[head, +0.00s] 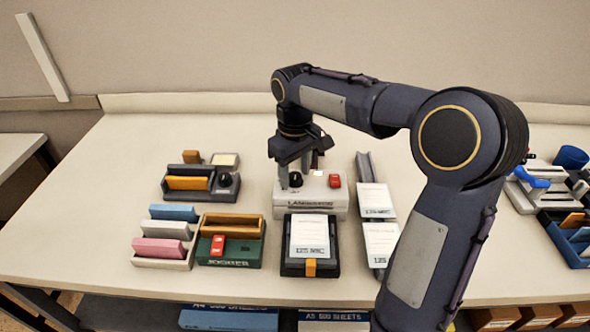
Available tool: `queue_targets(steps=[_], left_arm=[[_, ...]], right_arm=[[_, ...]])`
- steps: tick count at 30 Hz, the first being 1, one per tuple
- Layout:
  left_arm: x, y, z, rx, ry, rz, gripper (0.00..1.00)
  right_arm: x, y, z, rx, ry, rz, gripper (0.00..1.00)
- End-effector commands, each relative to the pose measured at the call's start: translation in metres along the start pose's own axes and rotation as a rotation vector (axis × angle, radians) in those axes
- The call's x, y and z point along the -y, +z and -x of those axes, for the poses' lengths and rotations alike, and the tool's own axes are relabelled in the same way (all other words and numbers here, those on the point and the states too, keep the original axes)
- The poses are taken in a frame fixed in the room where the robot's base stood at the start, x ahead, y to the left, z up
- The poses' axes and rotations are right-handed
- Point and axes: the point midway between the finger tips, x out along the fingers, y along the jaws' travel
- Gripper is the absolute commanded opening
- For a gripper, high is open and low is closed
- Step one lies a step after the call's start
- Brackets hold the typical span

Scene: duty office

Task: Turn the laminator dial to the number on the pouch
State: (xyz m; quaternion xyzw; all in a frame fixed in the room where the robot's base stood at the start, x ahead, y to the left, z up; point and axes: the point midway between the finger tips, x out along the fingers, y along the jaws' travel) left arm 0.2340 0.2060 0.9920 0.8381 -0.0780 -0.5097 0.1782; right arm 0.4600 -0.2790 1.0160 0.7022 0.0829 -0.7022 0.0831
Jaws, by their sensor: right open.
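The white laminator (311,208) stands near the middle of the desk, its name on the front. Its black dial (296,180) is on the top left, and a red switch (335,181) is on the top right. The dial's setting is too small to read. My right gripper (294,172) points down, open, with its fingers close around or just above the dial; contact cannot be told. A white pouch (310,232) marked "125 MIC" lies on a dark tray (290,267) in front of the laminator. My left gripper is out of view.
A sloped rack (364,166) with more white pouches is right of the laminator. A dark device with a black knob (226,180) and a green-based box (247,254) stand left. A blue cup (571,157) is far right. The desk's left side is clear.

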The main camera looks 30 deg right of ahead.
Motion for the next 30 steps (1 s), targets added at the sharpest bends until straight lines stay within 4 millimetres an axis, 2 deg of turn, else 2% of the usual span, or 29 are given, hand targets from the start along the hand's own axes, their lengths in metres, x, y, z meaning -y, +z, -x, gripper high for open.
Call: queue_targets(steps=[2,12,22,30], left_arm=[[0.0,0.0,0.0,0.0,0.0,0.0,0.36],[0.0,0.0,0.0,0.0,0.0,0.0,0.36],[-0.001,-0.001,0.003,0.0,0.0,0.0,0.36],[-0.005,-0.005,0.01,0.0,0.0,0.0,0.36]], right_arm=[[0.0,0.0,0.0,0.0,0.0,0.0,0.49],[0.0,0.0,0.0,0.0,0.0,0.0,0.04],[0.0,0.0,0.001,0.0,0.0,-0.046,0.04],[0.001,0.0,0.003,0.0,0.0,-0.216,0.04]])
